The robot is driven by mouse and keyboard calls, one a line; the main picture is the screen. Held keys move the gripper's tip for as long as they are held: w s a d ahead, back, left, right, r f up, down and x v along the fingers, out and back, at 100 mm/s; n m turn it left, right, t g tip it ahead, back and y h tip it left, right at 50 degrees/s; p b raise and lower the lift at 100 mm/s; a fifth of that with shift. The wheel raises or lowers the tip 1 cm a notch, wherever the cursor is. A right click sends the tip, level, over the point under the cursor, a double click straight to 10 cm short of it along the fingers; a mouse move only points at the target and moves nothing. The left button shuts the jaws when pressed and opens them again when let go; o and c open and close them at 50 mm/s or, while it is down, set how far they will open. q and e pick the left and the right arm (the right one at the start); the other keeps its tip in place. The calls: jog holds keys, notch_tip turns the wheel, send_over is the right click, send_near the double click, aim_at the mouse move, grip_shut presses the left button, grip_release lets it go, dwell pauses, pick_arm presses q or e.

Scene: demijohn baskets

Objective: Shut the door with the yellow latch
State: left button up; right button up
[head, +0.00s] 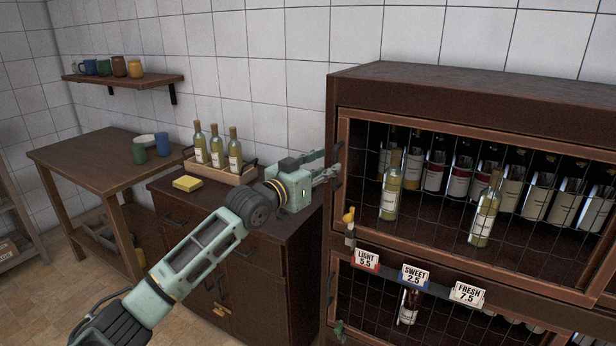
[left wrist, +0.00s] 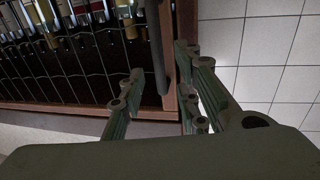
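The yellow latch (head: 348,215) is at the lower left corner of the upper wire-mesh door (head: 343,190) of the dark wooden wine cabinet. The door has a brown frame and a dark upright handle at its left edge; the handle also shows in the left wrist view (left wrist: 160,50). My left gripper (head: 334,168) is at this left edge, above the latch. In the left wrist view, its fingers (left wrist: 160,100) are apart, one on each side of the handle and frame edge. I cannot tell whether they touch, or whether the door stands slightly ajar. My right gripper is out of view.
Bottles stand behind the mesh. Price signs (head: 415,277) hang below the upper door; a lower mesh door has a green piece (head: 340,326) at its left. A low cabinet (head: 290,255) beside it carries a bottle crate (head: 222,177) and yellow block (head: 187,183), under my left arm.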

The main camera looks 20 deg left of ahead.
pick_arm(q)
jog(key=v, duration=0.7)
jog(key=shift+s, duration=0.3)
jog(key=shift+a, duration=0.1)
